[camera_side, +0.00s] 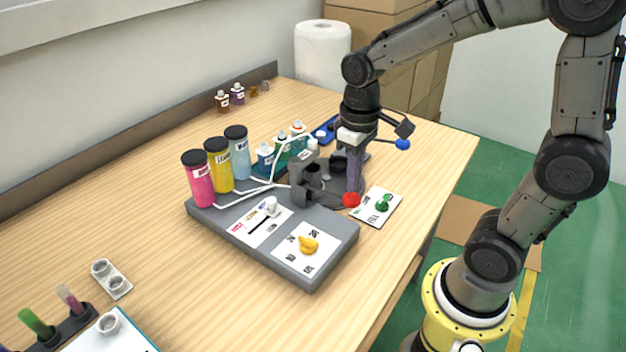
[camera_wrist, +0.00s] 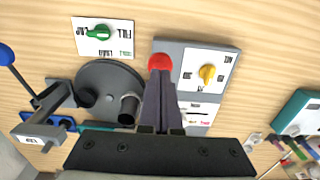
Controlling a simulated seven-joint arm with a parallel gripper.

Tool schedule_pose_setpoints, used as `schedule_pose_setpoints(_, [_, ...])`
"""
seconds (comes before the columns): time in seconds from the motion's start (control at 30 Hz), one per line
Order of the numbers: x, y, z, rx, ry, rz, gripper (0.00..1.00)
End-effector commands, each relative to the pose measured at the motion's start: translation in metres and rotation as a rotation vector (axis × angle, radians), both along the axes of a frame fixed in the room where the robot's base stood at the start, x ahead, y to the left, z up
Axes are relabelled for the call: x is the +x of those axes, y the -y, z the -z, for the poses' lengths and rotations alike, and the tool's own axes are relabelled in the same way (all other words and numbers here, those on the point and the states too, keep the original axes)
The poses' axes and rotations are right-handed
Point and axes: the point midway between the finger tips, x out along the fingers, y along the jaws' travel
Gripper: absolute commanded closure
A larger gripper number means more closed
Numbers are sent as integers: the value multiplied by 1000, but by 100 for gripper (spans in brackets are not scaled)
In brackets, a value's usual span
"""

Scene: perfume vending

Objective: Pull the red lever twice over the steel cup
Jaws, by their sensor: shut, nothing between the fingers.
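The red lever's round knob (camera_side: 351,200) sits at the right side of the grey dispenser. In the wrist view the red knob (camera_wrist: 159,62) is right at my fingertips. My gripper (camera_side: 353,188) points down, shut and empty, with its tips just above or touching the knob; I cannot tell which. A grey metallic cup (camera_wrist: 129,108), likely the steel cup, stands on the round dark turntable (camera_wrist: 98,75) left of my fingers in the wrist view. In the side view dark cups show behind the dispenser head, partly hidden by it and my gripper, and I cannot tell which is steel.
The grey base (camera_side: 275,262) carries a yellow knob (camera_side: 308,245) and pink, yellow and blue canisters (camera_side: 218,165). A green knob (camera_side: 383,203) is on a white card to the right. A blue-balled lever (camera_side: 402,144) stands behind my gripper.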

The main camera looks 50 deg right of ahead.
Motion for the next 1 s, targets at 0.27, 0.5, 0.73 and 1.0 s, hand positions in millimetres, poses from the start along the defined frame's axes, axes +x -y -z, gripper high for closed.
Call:
schedule_pose_setpoints(0.27, [0, 0, 0, 0, 0, 0, 100])
schedule_pose_setpoints(0.5, [0, 0, 2, 0, 0, 0, 100])
schedule_pose_setpoints(0.73, [0, 0, 10, 0, -2, 0, 100])
schedule_pose_setpoints(1.0, [0, 0, 20, 0, -1, 0, 100])
